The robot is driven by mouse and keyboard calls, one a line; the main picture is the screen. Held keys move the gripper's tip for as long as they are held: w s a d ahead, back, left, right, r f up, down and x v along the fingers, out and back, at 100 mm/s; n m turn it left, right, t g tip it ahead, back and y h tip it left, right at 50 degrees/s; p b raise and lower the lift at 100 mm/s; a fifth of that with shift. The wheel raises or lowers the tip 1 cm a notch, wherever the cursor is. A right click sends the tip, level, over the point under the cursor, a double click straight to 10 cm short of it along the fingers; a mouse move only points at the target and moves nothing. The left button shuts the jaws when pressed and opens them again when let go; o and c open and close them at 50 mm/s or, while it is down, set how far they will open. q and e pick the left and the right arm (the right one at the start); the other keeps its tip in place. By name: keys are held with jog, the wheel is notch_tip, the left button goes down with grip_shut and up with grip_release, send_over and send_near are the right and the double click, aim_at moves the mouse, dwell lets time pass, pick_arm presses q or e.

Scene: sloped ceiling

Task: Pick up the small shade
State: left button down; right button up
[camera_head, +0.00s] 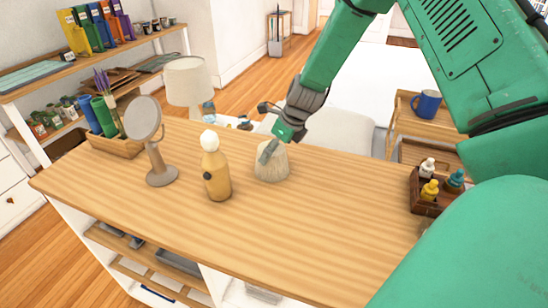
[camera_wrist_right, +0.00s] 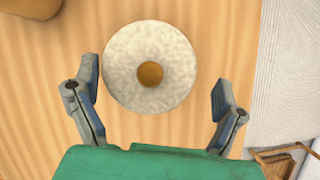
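The small shade (camera_head: 272,164) is a pale, cone-shaped piece standing on the wooden tabletop (camera_head: 320,215). In the right wrist view the shade (camera_wrist_right: 120,68) appears from above as a mottled off-white ring with a brown round hole in its middle. My right gripper (camera_head: 268,150) is at the shade's top in the head view. In the wrist view the right gripper (camera_wrist_right: 155,95) is open, with its left finger close to the shade's edge and its right finger well apart from it. I cannot tell whether the left finger touches. My left gripper is not in view.
An amber bottle with a white top (camera_head: 216,175) stands left of the shade. A round mirror on a stand (camera_head: 145,120) and a white-shaded lamp (camera_head: 187,82) are further left. A dark caddy of small bottles (camera_head: 424,205) sits at the right. Tabletop in front of the shade is clear.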

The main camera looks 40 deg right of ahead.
jog(key=shift+a+r, duration=0.1)
jog(key=shift+a, duration=0.15)
jog(key=c, duration=0.7)
jog(key=shift+w+a+r, duration=0.1)
jog(key=shift+a+r, duration=0.1)
jog(key=shift+a, duration=0.45)
jog(key=shift+c, duration=0.6)
jog(key=r, duration=0.1)
jog(key=d+r, duration=0.1)
jog(key=r, duration=0.3)
jog(key=shift+d, duration=0.35)
jog(key=r, duration=0.2)
jog(key=a+r, duration=0.1)
jog(key=r, duration=0.1)
jog(key=shift+a+r+p, duration=0.1)
jog(key=shift+r+p, duration=0.25)
jog(key=shift+p, duration=0.05)
jog(key=shift+a+r, duration=0.15)
